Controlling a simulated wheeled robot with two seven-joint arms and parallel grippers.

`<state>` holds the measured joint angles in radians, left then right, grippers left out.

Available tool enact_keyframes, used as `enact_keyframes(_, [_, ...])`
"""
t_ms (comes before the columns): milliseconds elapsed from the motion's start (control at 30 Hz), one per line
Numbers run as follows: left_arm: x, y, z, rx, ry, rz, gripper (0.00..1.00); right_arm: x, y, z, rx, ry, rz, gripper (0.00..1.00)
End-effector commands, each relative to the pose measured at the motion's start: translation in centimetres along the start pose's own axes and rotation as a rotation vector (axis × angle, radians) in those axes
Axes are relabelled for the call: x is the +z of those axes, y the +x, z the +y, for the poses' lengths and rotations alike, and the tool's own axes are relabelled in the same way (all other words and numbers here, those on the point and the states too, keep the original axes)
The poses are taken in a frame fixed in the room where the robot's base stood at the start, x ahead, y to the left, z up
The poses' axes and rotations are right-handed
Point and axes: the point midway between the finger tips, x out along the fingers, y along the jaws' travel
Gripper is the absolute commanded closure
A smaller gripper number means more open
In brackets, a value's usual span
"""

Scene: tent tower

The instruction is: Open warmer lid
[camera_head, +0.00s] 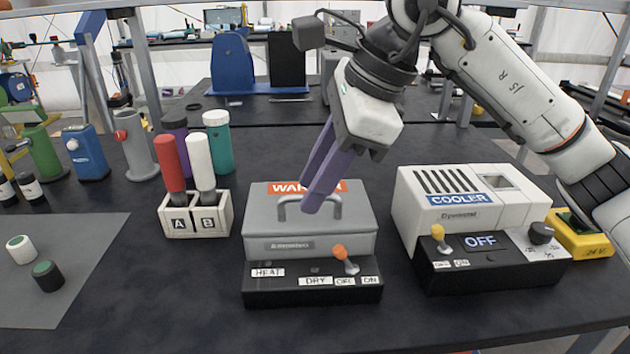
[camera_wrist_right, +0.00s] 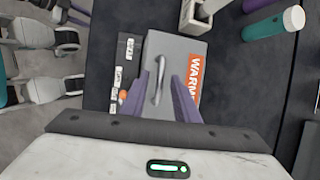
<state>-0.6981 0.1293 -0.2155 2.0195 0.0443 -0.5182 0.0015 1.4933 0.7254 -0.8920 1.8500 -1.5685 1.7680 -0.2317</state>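The warmer (camera_head: 290,245) is a grey box on a black base, standing at the middle of the table. In the right wrist view the warmer lid (camera_wrist_right: 185,48) lies ahead, and the handle (camera_wrist_right: 159,80) shows in the gap between the two open fingers (camera_wrist_right: 168,88). I cannot tell whether the fingers touch it.
A white cooler (camera_head: 415,205) stands right of the warmer. A white holder (camera_head: 196,221) with red and white tubes marked A and B stands left. Several bottles stand behind it. A grey mat (camera_head: 70,250) with two small caps lies at far left.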

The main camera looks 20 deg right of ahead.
Motion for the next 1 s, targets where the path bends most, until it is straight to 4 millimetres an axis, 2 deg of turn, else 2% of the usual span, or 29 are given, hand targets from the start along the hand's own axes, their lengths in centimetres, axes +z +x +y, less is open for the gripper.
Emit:
enact_keyframes(267, [-0.7,0.1,-0.1,-0.001,0.005,0.012,0.69,0.0,0.2,0.0,0.0,-0.001,-0.001,0.72])
enact_keyframes(433, [-0.7,0.1,-0.2,-0.001,0.006,0.013,0.69,0.0,0.2,0.0,0.0,-0.001,-0.001,0.99])
enact_keyframes(767, [-0.8,-0.1,-0.2,-0.002,0.006,0.012,0.69,0.2,0.1,-0.1,0.006,0.0,-0.001,1.0])
enact_keyframes(1000, [-1.6,-1.4,-0.1,-0.005,0.011,0.001,0.69,1.6,-0.6,-0.9,0.079,0.009,-0.005,1.0])
